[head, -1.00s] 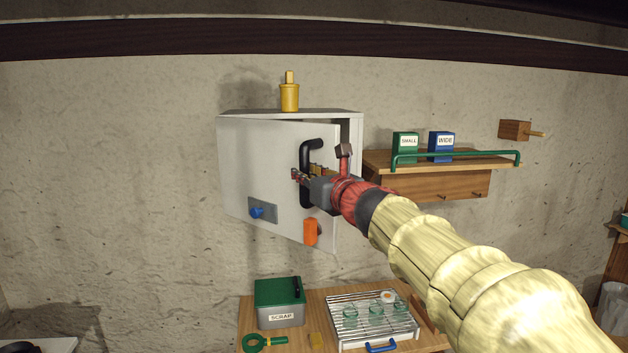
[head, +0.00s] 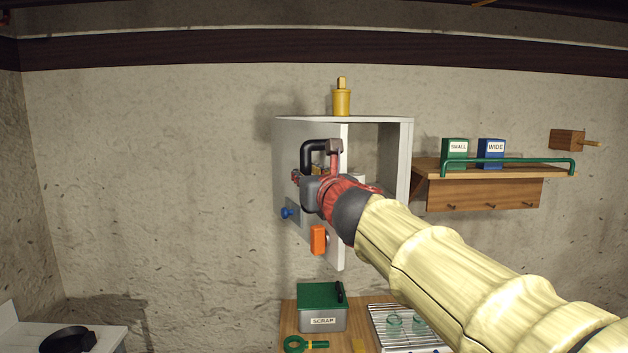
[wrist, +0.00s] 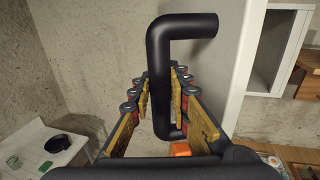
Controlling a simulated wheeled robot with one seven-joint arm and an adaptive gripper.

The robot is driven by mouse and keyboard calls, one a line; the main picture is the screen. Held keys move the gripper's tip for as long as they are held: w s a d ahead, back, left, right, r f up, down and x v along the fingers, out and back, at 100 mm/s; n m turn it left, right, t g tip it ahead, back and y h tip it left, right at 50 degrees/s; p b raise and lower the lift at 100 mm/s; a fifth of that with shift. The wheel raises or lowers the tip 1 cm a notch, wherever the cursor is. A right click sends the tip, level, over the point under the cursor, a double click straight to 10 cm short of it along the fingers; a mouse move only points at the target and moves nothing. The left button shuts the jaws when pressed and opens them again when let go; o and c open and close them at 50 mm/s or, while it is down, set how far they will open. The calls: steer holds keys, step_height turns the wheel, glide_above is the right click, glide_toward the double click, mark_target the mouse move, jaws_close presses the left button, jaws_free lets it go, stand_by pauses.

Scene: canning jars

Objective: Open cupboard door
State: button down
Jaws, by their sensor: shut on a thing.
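The white cupboard (head: 404,165) hangs on the wall with its door (head: 337,245) part open, hinged on the left. The dark interior shows to the right of the door's free edge. My gripper (head: 310,180) is shut on the door's black handle (head: 318,145). In the wrist view the gripper (wrist: 160,100) has its yellow-padded fingers on both sides of the handle's upright bar (wrist: 160,70). The cupboard door also shows there (wrist: 215,75), to the right of the handle. A blue knob (head: 288,213) and an orange latch (head: 318,240) sit on the door. My arm hides part of the cupboard.
A yellow bottle (head: 341,100) stands on the cupboard. The shelf to the right holds a green SMALL box (head: 455,153) and a blue WIDE box (head: 491,152) behind a green rail. Below are a SCRAP bin (head: 321,312) and a jar rack (head: 385,318). The wall left of the cupboard is bare.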

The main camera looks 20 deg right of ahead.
steer(key=w+a+m+h+b, duration=0.1)
steer(key=a+m+h+b, duration=0.1)
steer(key=a, duration=0.5)
steer(key=w+a+m+g+h+b, duration=0.1)
steer(key=w+a+m+h+b, duration=0.1)
steer(key=a+h, duration=0.2)
steer(key=shift+w+a+b, duration=0.25)
steer(key=shift+a+b, duration=0.1)
steer(key=shift+a, duration=1.45)
steer(key=shift+r, duration=0.1)
steer(key=c, duration=1.7)
jaws_free()
steer(key=shift+s, duration=0.1)
